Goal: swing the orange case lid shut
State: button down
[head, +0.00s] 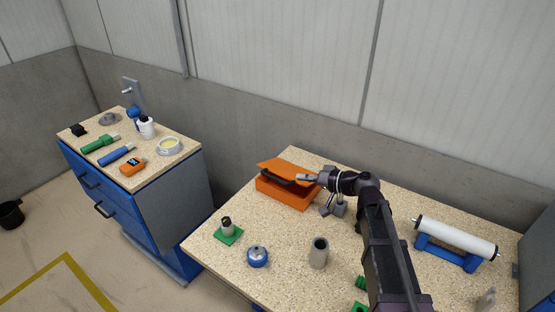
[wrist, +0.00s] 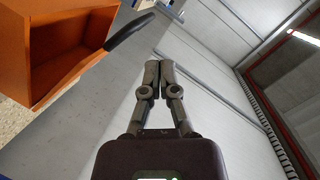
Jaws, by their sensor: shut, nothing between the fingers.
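The orange case (head: 284,194) stands on the speckled table near its back left part. A black handle (head: 275,177) shows at the gap. My gripper (head: 301,178) is shut and empty at the right part of the lid; I cannot tell whether it touches. In the wrist view the fingertips (wrist: 159,64) are together, and the open orange case (wrist: 60,48) with its black handle (wrist: 128,34) is to their left.
A grey cylinder (head: 319,254), a blue round part (head: 257,256) and a green-based part (head: 228,231) stand in front of the case. A small grey part (head: 338,208) is close beside my wrist. A white roller on a blue stand (head: 455,239) is at right. The wall is behind.

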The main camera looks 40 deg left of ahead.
notch_tip(320, 180, up, 9)
jog(key=w+a+n+h+p, duration=0.1)
jog(key=a+n+h+p, duration=0.1)
jog(key=n+h+p, duration=0.3)
jog(key=n+p, duration=0.4)
jog(key=p, duration=0.7)
jog(key=shift+w+a+t+h, duration=0.25)
jog(key=shift+w+t+h, duration=0.05)
jog(key=shift+w+h, duration=0.1)
jog(key=shift+s+a+f, duration=0.1)
jog(key=shift+f, duration=0.05)
jog(key=b, duration=0.8)
send_over(277, 171)
jog(key=s+d, duration=0.4)
notch_tip(277, 171, down, 7)
jog(key=shift+s+f+b, duration=0.1)
jog(key=shift+f+b, duration=1.45)
jog(key=shift+f, duration=0.25)
